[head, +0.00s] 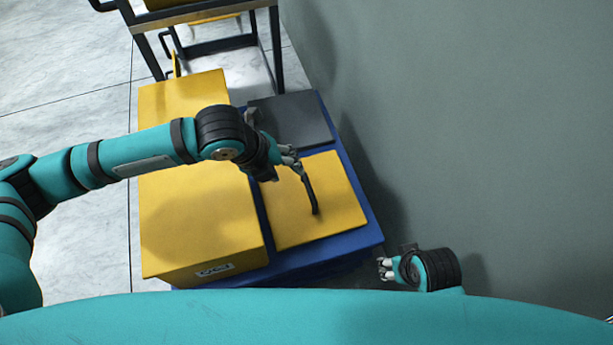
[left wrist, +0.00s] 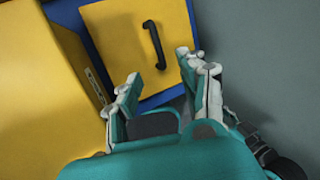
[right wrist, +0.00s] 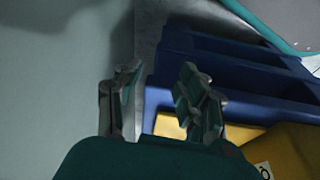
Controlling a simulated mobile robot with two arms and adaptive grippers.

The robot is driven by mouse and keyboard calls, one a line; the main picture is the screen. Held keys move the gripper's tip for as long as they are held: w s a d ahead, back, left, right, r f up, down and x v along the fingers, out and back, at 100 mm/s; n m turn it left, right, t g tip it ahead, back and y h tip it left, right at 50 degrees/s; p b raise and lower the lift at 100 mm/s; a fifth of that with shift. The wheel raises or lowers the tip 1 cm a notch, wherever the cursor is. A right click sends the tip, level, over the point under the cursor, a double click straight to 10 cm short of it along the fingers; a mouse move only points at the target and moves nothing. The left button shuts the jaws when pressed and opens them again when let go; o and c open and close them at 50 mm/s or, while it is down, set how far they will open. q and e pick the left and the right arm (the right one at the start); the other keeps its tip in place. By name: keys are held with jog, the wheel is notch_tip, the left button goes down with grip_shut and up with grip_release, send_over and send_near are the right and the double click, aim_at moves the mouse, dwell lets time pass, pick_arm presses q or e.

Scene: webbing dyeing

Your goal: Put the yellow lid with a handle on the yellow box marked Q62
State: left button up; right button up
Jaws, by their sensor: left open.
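The yellow lid (head: 330,205) lies flat on a blue pallet, with a black bar handle (head: 311,193) across it. The lid (left wrist: 120,40) and its handle (left wrist: 155,46) also show in the left wrist view. A big yellow box (head: 195,235) stands left of the lid, with a white label on its front. The label is too small to read in the head view; the right wrist view shows part of it, with a Q-like letter. My left gripper (head: 289,158) is open above the lid, near the handle's far end, holding nothing. My left arm hides the box's middle. My right gripper (head: 384,269) is open and empty, right of the pallet's near corner.
The blue pallet (head: 345,240) carries these things. A dark grey panel (head: 290,120) lies behind the lid. A dark metal-framed rack (head: 205,18) stands at the back. A grey-green wall (head: 480,120) closes off the right side. Bare floor (head: 60,220) is at the left.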

jog(key=b+v, duration=0.2)
jog(key=v, duration=0.3)
pick_arm(q)
jog(key=b, duration=0.2)
send_near(308, 187)
jog(key=x, duration=0.5)
jog(key=shift+w+d+f, duration=0.2)
jog(key=shift+w+f, duration=0.05)
jog(key=shift+w, duration=0.1)
jog(key=x, duration=0.1)
jog(key=b+x, duration=0.1)
jog(key=x, duration=0.1)
jog(key=b+x, duration=0.1)
jog(key=x, duration=0.1)
jog(key=shift+s+a+f, duration=0.1)
jog(key=shift+s+f, duration=0.05)
jog(key=shift+s, duration=0.2)
pick_arm(e)
jog(key=w+a+r+t+y, duration=0.1)
jog(key=w+a+r+t, duration=0.2)
jog(key=w+t, duration=0.3)
jog(key=w+r, duration=0.1)
jog(key=w, duration=0.3)
jog(key=shift+y, duration=0.3)
pick_arm(q)
jog(key=shift+c, duration=0.4)
grip_shut()
